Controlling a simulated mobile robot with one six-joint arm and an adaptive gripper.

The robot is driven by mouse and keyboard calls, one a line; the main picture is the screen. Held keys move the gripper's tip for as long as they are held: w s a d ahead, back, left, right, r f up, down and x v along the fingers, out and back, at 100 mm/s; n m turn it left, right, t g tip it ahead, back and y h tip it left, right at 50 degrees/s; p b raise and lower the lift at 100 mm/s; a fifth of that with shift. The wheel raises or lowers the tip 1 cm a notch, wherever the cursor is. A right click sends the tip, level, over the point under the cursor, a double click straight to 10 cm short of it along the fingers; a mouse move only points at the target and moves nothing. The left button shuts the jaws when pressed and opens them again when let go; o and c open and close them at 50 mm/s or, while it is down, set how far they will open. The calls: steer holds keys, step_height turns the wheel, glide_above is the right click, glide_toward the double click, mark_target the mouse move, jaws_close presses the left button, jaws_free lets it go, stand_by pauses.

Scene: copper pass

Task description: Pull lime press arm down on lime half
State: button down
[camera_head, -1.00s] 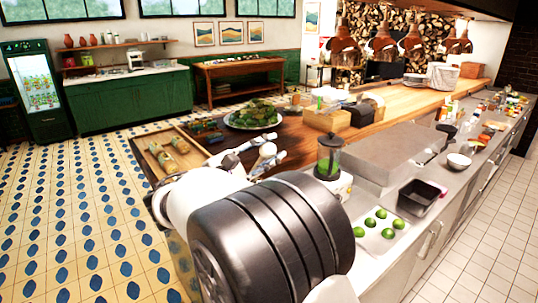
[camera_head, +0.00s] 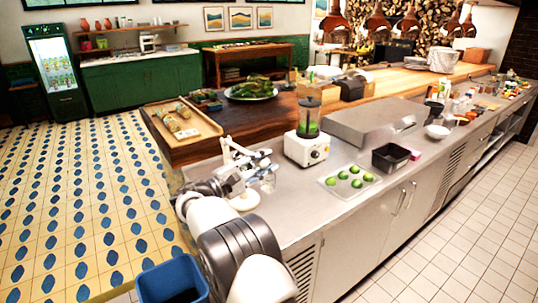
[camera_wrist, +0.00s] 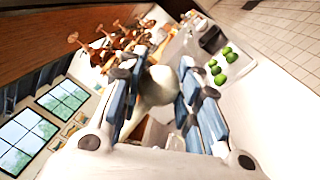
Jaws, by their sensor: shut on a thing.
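The white lime press (camera_head: 245,199) stands on the steel counter near its left end, its base and upper parts showing just beyond my gripper. My gripper (camera_head: 236,166) is at the press's upper part; it is partly mixed up with the press in the head view. In the wrist view my gripper's blue-padded fingers (camera_wrist: 160,92) are closed around a pale rounded knob (camera_wrist: 158,85), which appears to be the end of the press arm. The press cup and any lime half in it cannot be made out.
Several green limes (camera_head: 343,175) lie on a pale tray (camera_head: 330,189) to the right. A blender (camera_head: 308,125) and a black bin (camera_head: 390,157) stand behind. A wooden tray (camera_head: 205,128) is at the back left. A blue bin (camera_head: 172,280) is on the floor below.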

steer(key=shift+a+f+b, duration=0.2)
steer(key=shift+f+b, duration=0.1)
steer(key=shift+f, duration=1.2)
steer(key=shift+r, duration=0.15)
steer(key=c, duration=1.6)
jaws_free()
steer(key=shift+w, duration=0.1)
steer(key=o, duration=0.3)
steer(key=shift+w+a, duration=0.1)
steer(key=shift+a, duration=0.05)
steer(key=shift+o, duration=0.7)
steer(key=v, duration=1.2)
